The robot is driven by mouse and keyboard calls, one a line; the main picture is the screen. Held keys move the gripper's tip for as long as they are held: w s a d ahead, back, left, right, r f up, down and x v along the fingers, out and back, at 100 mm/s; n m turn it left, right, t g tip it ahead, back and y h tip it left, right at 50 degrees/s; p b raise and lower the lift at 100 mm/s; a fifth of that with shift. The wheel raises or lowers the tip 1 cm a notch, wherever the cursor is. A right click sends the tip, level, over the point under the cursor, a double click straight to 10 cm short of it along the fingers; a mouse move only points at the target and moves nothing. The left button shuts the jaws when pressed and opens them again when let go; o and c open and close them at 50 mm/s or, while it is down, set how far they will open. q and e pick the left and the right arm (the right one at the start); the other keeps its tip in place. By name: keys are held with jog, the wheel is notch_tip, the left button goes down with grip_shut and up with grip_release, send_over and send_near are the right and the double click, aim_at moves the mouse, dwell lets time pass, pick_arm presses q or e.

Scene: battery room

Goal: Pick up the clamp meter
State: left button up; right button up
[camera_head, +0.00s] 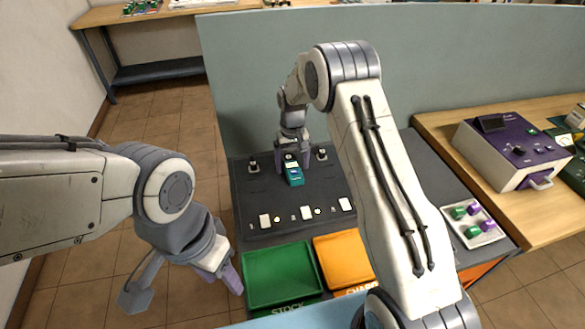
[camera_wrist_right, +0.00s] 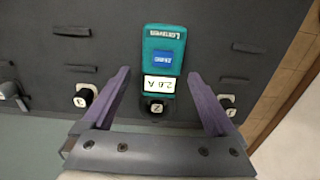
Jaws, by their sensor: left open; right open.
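The clamp meter (camera_head: 293,172) is a small teal device on the dark panel, below my right gripper in the head view. My left gripper (camera_head: 188,285) is open and empty at the lower left, away from the panel.
Black terminal posts (camera_head: 253,166) (camera_head: 322,153) stand either side of the meter. A green tray (camera_head: 283,277) and an orange tray (camera_head: 345,262) lie in front of the panel. A purple and white machine (camera_head: 510,150) and a white tray (camera_head: 476,222) with coloured pieces are on the right.

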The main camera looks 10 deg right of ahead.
grip_shut()
jog(key=shift+r, duration=0.1)
